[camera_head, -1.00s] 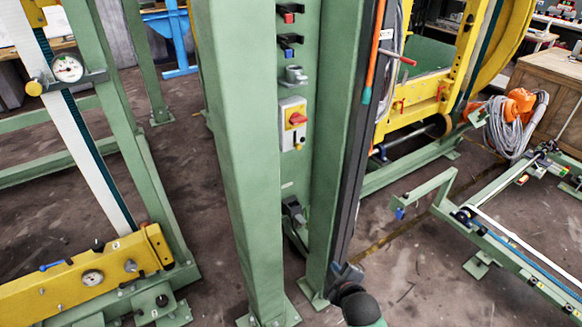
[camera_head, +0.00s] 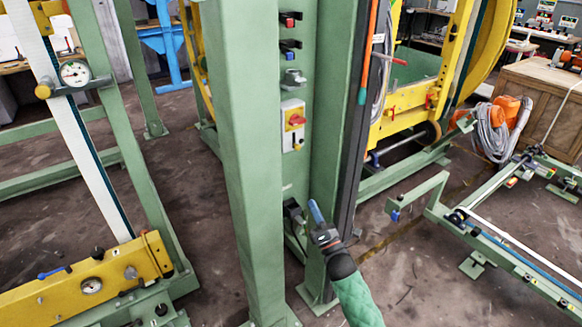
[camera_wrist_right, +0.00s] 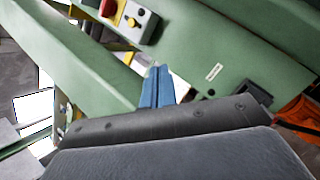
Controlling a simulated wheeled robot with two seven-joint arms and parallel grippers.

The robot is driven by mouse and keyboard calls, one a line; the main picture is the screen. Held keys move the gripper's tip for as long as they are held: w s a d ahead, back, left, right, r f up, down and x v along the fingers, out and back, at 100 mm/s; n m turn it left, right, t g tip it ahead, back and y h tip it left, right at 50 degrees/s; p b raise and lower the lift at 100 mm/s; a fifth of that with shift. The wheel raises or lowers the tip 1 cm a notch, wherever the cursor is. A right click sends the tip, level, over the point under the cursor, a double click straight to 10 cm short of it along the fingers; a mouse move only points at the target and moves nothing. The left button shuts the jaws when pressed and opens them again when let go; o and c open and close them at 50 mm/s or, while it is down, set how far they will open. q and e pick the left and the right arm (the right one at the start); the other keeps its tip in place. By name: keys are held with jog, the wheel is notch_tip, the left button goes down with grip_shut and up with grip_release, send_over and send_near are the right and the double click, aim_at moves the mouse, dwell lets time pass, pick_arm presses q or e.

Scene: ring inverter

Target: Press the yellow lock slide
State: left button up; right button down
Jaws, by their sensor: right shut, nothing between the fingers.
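A pale control box (camera_head: 293,126) is fixed to the green panel between two green posts. It carries a red knob (camera_head: 296,118) on a yellow plate, with a small dark and yellow part (camera_head: 298,145) below it. I cannot tell for sure which yellow part is the lock slide. My right gripper (camera_head: 315,212) is below and slightly right of the box, apart from it, its blue fingers shut and empty, pointing up. In the right wrist view the shut fingers (camera_wrist_right: 157,86) point toward the panel, and the box (camera_wrist_right: 136,26) is at the top. My left gripper is not in view.
Green posts (camera_head: 250,170) flank the panel on both sides. Above the box are a grey fitting (camera_head: 293,78) and red and blue buttons (camera_head: 290,20). A dark fitting (camera_head: 292,208) sits low on the panel, close to my gripper.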

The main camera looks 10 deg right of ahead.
aim_at(297, 147)
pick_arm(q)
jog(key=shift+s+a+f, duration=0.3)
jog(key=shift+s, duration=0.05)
pick_arm(e)
jog(key=r+n+y, duration=0.1)
jog(key=n, duration=0.1)
jog(key=a+n+y, duration=0.1)
jog(key=n+y, duration=0.1)
jog(key=shift+w+r+t, duration=0.1)
jog(key=shift+r+t, duration=0.25)
jog(key=shift+t, duration=0.05)
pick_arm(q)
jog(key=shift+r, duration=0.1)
